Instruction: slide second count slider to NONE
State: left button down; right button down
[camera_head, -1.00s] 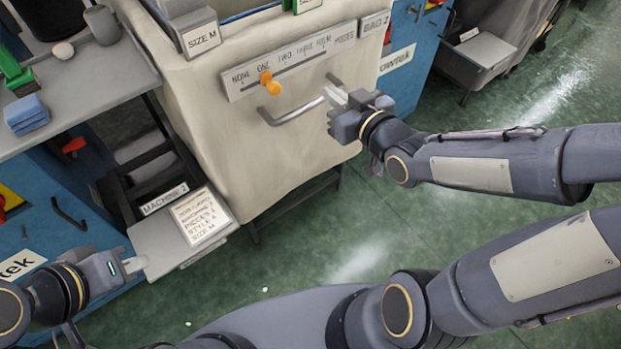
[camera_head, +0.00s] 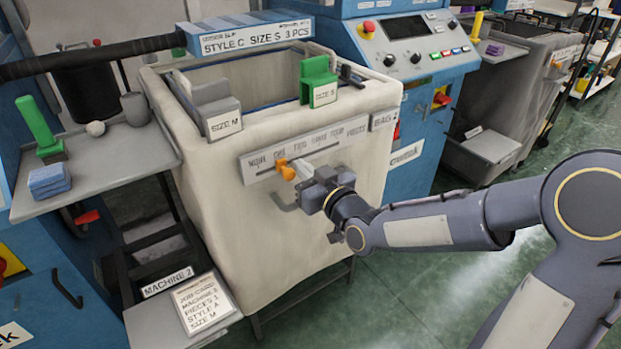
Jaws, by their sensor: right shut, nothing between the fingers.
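The orange count slider (camera_head: 287,172) sits on the white scale plate (camera_head: 325,149) on the front of the cream bag marked BAG 2 (camera_head: 384,120). Its knob is under ONE, to the right of the NONE mark (camera_head: 258,160) at the left end. My right gripper (camera_head: 301,170) is shut and empty, its pale fingertips just right of the knob. I cannot tell whether they touch it. My left gripper is out of view.
Size markers, grey (camera_head: 215,108) and green (camera_head: 318,80), sit on the bag's rim. A shelf (camera_head: 110,165) with small items stands left. Another bag with an orange slider (camera_head: 556,64) stands at the far right.

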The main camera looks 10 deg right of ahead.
aim_at(290, 178)
jog(key=shift+a, duration=0.1)
jog(key=shift+s+a+b, duration=0.25)
jog(key=shift+a+b, duration=0.05)
jog(key=shift+a, duration=0.25)
jog(key=shift+s+a+b, duration=0.2)
jog(key=shift+a+b, duration=0.05)
jog(key=shift+a, duration=0.3)
jog(key=shift+s+a+b, duration=0.2)
jog(key=shift+s+a, duration=0.05)
jog(key=shift+a, duration=0.35)
jog(key=shift+s+a+b, duration=0.15)
jog(key=shift+s+a, duration=0.05)
jog(key=shift+a, duration=0.4)
jog(key=shift+w+d+b, duration=0.2)
jog(key=shift+d+b, duration=0.2)
jog(key=shift+d, duration=0.3)
jog(key=shift+b+v, duration=0.5)
jog(key=shift+v, duration=1.45)
jog(key=v, duration=0.4)
